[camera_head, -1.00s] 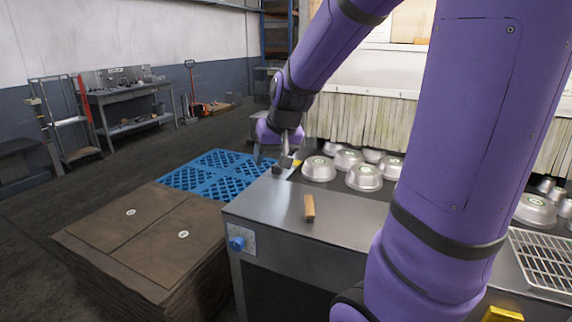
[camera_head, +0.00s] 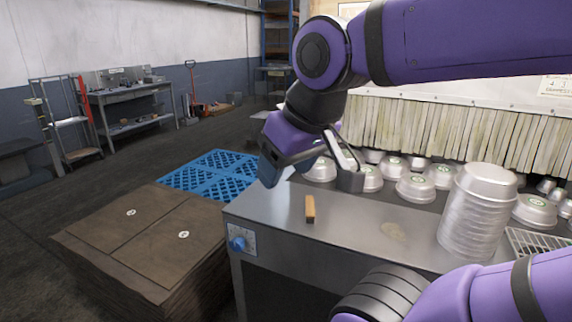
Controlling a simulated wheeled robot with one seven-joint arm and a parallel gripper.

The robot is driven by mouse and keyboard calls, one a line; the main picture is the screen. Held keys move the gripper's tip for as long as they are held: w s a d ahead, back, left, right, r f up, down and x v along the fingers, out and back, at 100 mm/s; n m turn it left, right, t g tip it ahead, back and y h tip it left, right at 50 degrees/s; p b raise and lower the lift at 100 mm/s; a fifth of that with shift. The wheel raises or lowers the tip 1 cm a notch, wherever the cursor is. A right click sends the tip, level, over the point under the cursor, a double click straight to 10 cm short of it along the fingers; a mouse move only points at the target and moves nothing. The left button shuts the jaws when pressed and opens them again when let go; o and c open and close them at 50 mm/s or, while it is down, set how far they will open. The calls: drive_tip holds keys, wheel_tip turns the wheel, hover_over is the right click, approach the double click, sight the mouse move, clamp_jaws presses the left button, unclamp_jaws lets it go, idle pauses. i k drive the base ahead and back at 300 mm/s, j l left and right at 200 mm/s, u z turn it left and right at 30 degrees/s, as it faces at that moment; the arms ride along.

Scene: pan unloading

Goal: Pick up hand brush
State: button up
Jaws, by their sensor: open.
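The hand brush (camera_head: 310,209) shows as a small orange-brown block with a pale side. It lies on the bare metal top of the machine table (camera_head: 350,231), near its left end. My gripper (camera_head: 309,181) hangs above and just behind the brush in the picture, its two fingers spread wide. One finger is on the left and one on the right, and nothing is between them. It does not appear to touch the brush. The brush is fully visible.
A tall stack of metal pans (camera_head: 473,215) stands right of the brush. Several upturned pans (camera_head: 416,187) lie behind, before a strip curtain (camera_head: 450,128). A wire rack (camera_head: 537,242) is at the right. Brown stacked sheets (camera_head: 150,240) and a blue pallet (camera_head: 212,174) stand left.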

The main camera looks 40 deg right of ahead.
sight(310, 213)
drive_tip(key=i+j, duration=0.15)
drive_tip(key=i, duration=0.2)
drive_tip(key=i+j+z, duration=0.1)
drive_tip(key=i+z, duration=0.15)
drive_tip(key=z, duration=0.2)
drive_tip(key=i+j+z, duration=0.25)
drive_tip(key=z, duration=1.5)
